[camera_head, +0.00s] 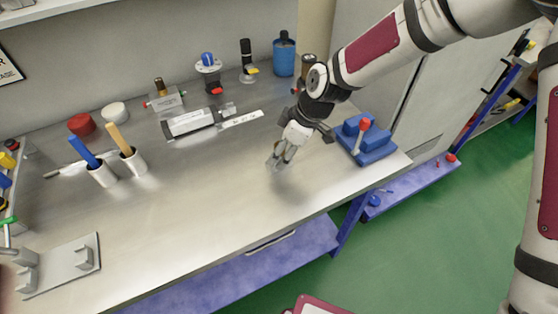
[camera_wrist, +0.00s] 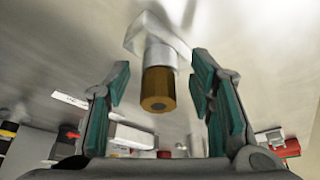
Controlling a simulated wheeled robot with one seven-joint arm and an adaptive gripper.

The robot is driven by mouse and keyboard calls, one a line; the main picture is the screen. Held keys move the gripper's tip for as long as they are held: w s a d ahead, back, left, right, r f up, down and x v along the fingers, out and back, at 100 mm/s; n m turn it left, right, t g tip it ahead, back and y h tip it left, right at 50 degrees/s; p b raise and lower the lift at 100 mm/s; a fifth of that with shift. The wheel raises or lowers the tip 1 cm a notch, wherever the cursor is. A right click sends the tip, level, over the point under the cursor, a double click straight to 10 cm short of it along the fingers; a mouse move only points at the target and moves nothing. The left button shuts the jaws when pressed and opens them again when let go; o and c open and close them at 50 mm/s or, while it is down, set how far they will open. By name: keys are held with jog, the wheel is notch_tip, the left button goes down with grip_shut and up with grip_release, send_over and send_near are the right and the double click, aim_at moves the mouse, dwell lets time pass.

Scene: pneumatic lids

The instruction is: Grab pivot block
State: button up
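In the wrist view a grey metal piece (camera_wrist: 162,52) with a brass-coloured cylinder (camera_wrist: 158,88) pointing towards the camera lies between my fingers. It seems to be the pivot block, but I cannot tell for sure. My gripper (camera_wrist: 160,80) is open, with a teal-padded finger on each side and visible gaps to the cylinder. In the head view my gripper (camera_head: 280,160) points down close above the bench, right of its middle. A small grey shape shows at its fingertips there, and the fingers partly hide it.
The steel bench (camera_head: 200,215) is clear in front of my gripper. A blue fixture with a red handle (camera_head: 368,152) stands close on the right. A grey cylinder (camera_head: 188,122), bottles and small fittings stand behind. Two cups with handled tools (camera_head: 132,163) and a plate with blocks (camera_head: 62,266) are left.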

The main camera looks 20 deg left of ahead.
grip_shut()
jog(key=shift+r, duration=0.15)
